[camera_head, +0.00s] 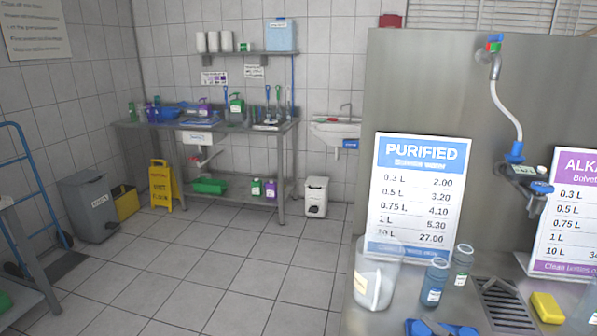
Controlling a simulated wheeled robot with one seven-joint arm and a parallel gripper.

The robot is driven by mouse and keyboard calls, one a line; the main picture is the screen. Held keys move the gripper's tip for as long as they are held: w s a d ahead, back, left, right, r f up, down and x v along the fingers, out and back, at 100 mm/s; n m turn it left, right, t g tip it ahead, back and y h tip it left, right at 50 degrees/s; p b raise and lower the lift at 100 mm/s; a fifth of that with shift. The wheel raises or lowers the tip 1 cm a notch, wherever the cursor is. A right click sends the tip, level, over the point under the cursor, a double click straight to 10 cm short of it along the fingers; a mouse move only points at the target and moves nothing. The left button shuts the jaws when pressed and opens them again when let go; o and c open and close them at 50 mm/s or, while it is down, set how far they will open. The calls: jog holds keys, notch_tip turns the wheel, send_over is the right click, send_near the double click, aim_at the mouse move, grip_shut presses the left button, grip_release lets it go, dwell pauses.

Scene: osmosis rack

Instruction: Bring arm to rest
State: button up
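My gripper and arm do not show in the head view, so I cannot see their pose or whether the gripper holds anything. The steel dispensing rack (440,85) fills the right side of the view. A tap (493,58) with a blue and red top and a white hose (507,108) is fixed to its panel. The hose ends in a blue fitting (516,153) above a small grey unit with a display.
On the rack's counter stand a clear pitcher (376,275), blue bottles (434,283), a drain grate (503,302) and a yellow sponge (547,308). A blue hand truck (30,190) and a yellow floor sign (162,186) stand left. The tiled floor (220,270) between is clear.

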jog(key=s+a+r+n+g+p, duration=0.25)
jog(key=s+a+n+g, duration=0.45)
jog(key=a+n+g, duration=0.7)
jog(key=s+d+r+n+t+h+p, duration=0.1)
jog(key=s+d+r+n+t+h, duration=0.1)
jog(key=s+r+n, duration=0.3)
jog(key=s+d+r+n+t+h+p, duration=0.1)
jog(key=s+d+r+n+t+h, duration=0.1)
jog(key=s+r, duration=0.7)
jog(key=n+t+h, duration=0.1)
jog(key=n+h, duration=0.1)
jog(key=n, duration=0.1)
jog(key=shift+r+n, duration=0.35)
jog(key=shift+n, duration=0.05)
jog(key=shift+s+d, duration=0.1)
